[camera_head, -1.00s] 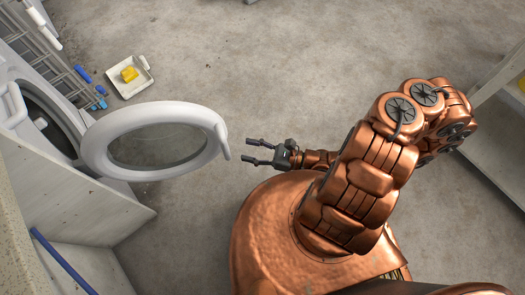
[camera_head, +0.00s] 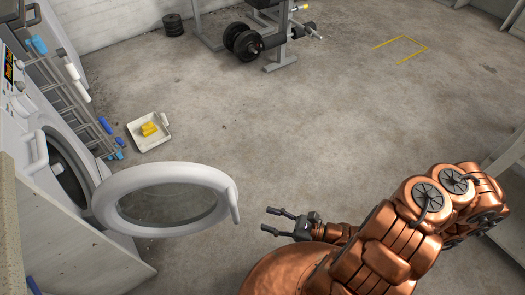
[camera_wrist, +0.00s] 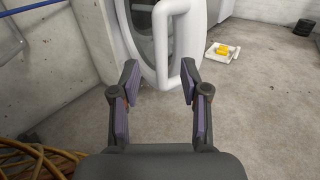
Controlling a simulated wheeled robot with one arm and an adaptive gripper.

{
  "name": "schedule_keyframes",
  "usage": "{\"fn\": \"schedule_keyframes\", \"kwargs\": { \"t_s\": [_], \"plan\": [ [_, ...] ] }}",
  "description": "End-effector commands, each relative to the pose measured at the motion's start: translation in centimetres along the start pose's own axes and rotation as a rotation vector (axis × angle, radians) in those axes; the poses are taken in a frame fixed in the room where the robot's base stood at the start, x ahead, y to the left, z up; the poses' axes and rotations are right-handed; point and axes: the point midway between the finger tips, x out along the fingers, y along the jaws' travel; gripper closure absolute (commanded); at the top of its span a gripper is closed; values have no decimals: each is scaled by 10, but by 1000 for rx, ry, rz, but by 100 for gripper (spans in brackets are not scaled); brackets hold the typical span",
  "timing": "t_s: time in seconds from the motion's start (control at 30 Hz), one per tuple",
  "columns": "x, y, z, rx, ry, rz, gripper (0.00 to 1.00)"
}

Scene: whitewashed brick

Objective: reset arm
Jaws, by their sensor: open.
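My arm folds over my body at the lower right of the head view. My gripper (camera_head: 276,222) is open and empty, its fingers pointing left toward the washing machine door (camera_head: 228,192). A gap of floor shows between the fingertips and the door's rim. In the wrist view my gripper (camera_wrist: 160,75) has its two fingers spread. The white door (camera_wrist: 187,40) with its handle stands ahead beyond them. The door is swung wide open from the washing machine (camera_head: 30,130).
A white tray (camera_head: 136,131) with a yellow item (camera_head: 149,129) lies on the floor beyond the door. A drying rack (camera_head: 72,95) stands at left. A weight bench with dumbbells (camera_head: 245,42) is at the back. The middle floor is clear.

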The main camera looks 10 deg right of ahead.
Motion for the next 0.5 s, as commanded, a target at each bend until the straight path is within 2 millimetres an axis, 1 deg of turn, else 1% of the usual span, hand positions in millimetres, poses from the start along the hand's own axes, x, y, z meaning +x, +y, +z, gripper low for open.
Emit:
{"fn": "schedule_keyframes", "kwargs": {
  "t_s": [0.27, 0.37, 0.5],
  "plan": [
    [0, 0, 2, -16, 2, 16, 55],
    [-1, -2, 8, -54, 7, 54, 55],
    [-2, -2, 21, -137, 15, 146, 55]
  ]
}}
